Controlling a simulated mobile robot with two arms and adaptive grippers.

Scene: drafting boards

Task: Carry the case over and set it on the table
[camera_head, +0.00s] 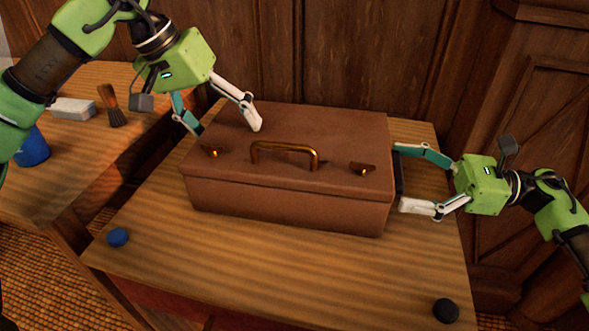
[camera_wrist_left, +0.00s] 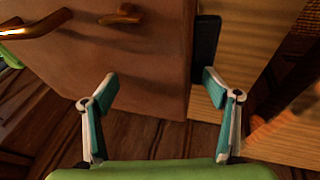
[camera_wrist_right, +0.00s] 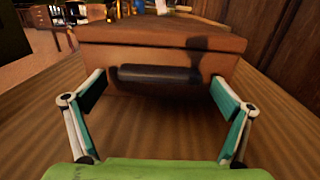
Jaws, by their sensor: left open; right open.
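The brown case (camera_head: 285,205) lies flat on the wooden table (camera_head: 270,270), its brass handle (camera_head: 285,150) and two clasps facing up toward the front. My left gripper (camera_head: 225,124) is open above the case's left end, one finger over the lid and one past the left edge. In the left wrist view the case (camera_wrist_left: 130,75) and a dark side handle (camera_wrist_left: 206,50) lie ahead of the open fingers, apart from them. My right gripper (camera_head: 402,178) is open at the case's right end. In the right wrist view its fingers stand either side of the dark side handle (camera_wrist_right: 155,75).
A second wooden table (camera_head: 60,190) at left holds a blue cup (camera_head: 32,148), a brush (camera_head: 110,105) and a white block (camera_head: 73,108). A blue disc (camera_head: 117,237) and a black disc (camera_head: 445,310) mark the front corners. Wood panelling (camera_head: 330,50) stands close behind.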

